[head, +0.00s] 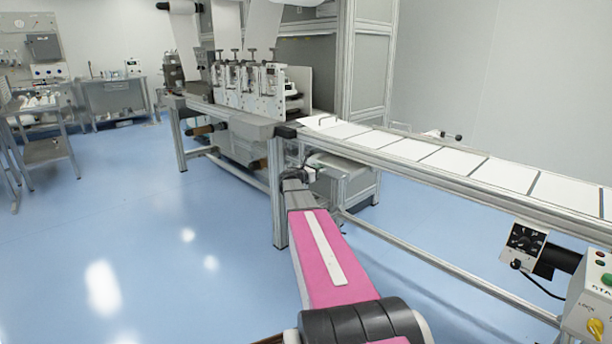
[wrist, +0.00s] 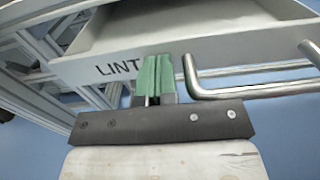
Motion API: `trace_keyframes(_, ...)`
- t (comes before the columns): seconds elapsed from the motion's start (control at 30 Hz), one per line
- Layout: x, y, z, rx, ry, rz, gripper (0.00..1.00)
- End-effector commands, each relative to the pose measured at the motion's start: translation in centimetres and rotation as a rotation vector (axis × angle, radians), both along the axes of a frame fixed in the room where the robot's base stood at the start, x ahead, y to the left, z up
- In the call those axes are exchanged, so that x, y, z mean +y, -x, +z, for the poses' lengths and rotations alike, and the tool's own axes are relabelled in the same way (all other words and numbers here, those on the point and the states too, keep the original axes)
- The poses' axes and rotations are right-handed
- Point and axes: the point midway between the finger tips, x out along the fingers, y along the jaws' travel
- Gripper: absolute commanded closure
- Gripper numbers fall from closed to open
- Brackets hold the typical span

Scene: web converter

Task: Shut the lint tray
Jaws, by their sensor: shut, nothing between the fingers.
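The lint tray is a pale grey box. In the head view it (head: 345,172) sits low under the conveyor frame, partly hidden by the frame leg and my arm. In the wrist view the front panel of the lint tray (wrist: 225,50) carries the label LINT, with a bent metal bar handle (wrist: 250,90) on its right part. The open top of the tray shows behind the panel, so it stands at least partly out. My gripper (wrist: 155,78) has green fingertips close together, empty, at the panel between the label and the handle. I cannot tell whether they touch it.
The conveyor (head: 440,160) with white sheets runs above to the right, its frame leg (head: 278,195) close beside my arm. A control box (head: 590,300) stands at the front right. The blue floor (head: 130,230) on the left is clear.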

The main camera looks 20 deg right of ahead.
Motion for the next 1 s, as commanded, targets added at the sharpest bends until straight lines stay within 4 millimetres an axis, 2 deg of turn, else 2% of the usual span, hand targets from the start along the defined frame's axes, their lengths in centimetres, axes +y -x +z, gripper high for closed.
trace_keyframes(0.03,-1.8,-0.9,0.0,0.000,0.001,-0.003,1.00)
trace_keyframes(0.2,-6.1,-2.5,0.0,0.000,0.001,-0.002,1.00)
trace_keyframes(0.4,-9.5,-3.7,0.0,0.001,0.001,0.000,1.00)
trace_keyframes(0.6,-11.2,-4.1,0.0,0.001,0.001,0.000,1.00)
trace_keyframes(1.0,-11.8,-4.4,0.1,0.000,0.002,-0.001,1.00)
